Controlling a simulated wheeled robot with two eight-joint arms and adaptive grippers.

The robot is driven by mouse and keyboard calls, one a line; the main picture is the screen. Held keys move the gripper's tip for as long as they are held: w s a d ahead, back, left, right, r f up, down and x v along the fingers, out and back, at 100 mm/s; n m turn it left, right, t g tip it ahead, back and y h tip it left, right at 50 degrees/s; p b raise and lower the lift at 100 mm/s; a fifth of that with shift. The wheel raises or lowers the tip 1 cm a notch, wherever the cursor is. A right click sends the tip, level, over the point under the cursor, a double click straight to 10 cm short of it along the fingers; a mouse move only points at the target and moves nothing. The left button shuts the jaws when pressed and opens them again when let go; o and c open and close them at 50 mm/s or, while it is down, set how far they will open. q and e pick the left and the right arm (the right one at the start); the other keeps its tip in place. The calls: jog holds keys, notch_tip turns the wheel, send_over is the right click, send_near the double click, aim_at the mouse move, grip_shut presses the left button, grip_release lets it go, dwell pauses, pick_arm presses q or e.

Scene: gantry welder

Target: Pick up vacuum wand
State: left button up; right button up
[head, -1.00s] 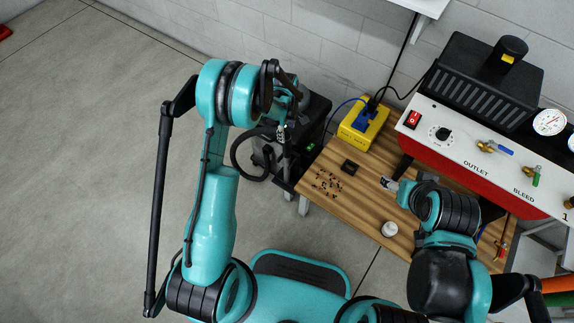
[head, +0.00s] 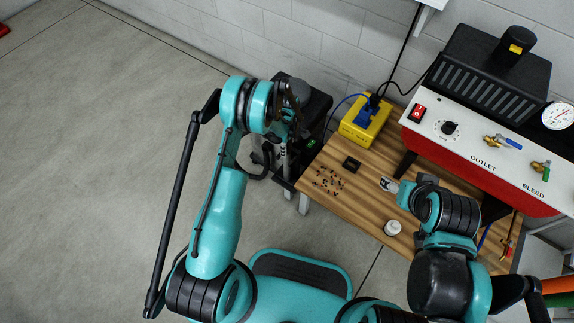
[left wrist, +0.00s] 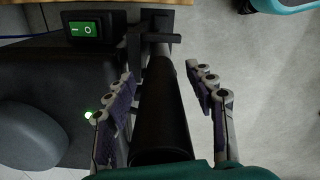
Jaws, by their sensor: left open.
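The vacuum wand is a black tube (left wrist: 166,105) in the left wrist view, running up the picture towards a dark bracket. My left gripper (left wrist: 170,95) is open, with one finger on each side of the tube. A gap shows between the tube and the right finger; the left finger is closer to it. In the head view my left gripper (head: 291,124) is at the near side of the black vacuum unit (head: 312,98), and my arm hides most of the wand. My right gripper (head: 388,185) is over the wooden table; its jaws are too small to judge.
The wooden table (head: 352,205) holds small scattered parts (head: 328,182), a black block (head: 351,164), a white round container (head: 392,228) and a yellow box (head: 364,120). A red and white machine (head: 470,150) stands at right.

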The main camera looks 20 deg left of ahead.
pick_arm(q)
jog(key=shift+r, duration=0.1)
grip_shut()
jog(key=shift+r, duration=0.15)
